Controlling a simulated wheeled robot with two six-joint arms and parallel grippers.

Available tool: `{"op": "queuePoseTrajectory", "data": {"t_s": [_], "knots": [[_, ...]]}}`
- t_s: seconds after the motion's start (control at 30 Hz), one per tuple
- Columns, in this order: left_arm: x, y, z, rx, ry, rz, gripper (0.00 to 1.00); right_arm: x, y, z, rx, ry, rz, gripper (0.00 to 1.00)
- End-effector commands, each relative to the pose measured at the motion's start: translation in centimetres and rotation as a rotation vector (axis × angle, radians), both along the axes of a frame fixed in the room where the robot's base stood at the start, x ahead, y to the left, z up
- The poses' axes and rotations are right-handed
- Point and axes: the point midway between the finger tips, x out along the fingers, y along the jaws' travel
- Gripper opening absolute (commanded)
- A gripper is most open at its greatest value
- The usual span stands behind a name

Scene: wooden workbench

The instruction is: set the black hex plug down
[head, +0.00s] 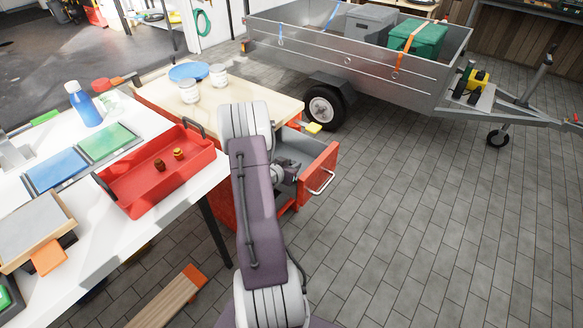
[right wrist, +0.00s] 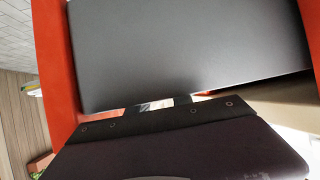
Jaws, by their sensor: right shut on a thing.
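My right arm reaches in from the bottom of the head view, and my right gripper (head: 287,172) is over the open drawer (head: 318,170) of the red cabinet. Much of the gripper is hidden by my own arm. In the right wrist view the gripper (right wrist: 157,104) is at the drawer's grey floor (right wrist: 190,50), between red walls. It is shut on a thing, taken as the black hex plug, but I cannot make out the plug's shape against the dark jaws. My left gripper is not in view.
The red tray (head: 150,190) holds two small fittings on the white table (head: 105,235). The cabinet's wooden top (head: 235,95) carries jars and a blue lid. The drawer's front has a metal handle (head: 322,182). A trailer (head: 360,65) stands behind; paved floor to the right is clear.

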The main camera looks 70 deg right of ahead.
Motion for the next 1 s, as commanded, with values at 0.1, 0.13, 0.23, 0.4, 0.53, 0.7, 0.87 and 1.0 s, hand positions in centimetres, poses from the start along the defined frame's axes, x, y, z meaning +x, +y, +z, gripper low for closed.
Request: {"op": "queuePoseTrajectory", "data": {"t_s": [0.1,0.13,0.23,0.4,0.53,0.7,0.87,1.0], "knots": [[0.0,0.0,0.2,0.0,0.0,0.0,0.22,0.0,0.0,0.3,-0.002,-0.001,0.0,0.0],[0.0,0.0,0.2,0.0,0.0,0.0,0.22,0.0,0.0,0.3,-0.002,-0.001,0.0,0.0],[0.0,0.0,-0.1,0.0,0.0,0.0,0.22,0.0,0.0,-0.1,-0.002,-0.001,0.0,0.0],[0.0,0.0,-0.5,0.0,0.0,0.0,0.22,0.0,0.0,-0.6,-0.001,-0.001,0.0,0.0],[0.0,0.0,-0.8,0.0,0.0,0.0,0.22,0.0,0.0,-1.1,0.002,0.001,0.0,0.0],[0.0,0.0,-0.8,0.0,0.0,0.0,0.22,-0.1,0.2,-1.4,0.009,0.003,0.001,0.4],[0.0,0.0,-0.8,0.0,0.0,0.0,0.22,-0.1,0.3,-1.5,0.013,0.006,0.002,0.48],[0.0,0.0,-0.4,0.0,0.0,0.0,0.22,-0.1,0.3,-1.0,0.013,0.007,0.004,0.48]]}}
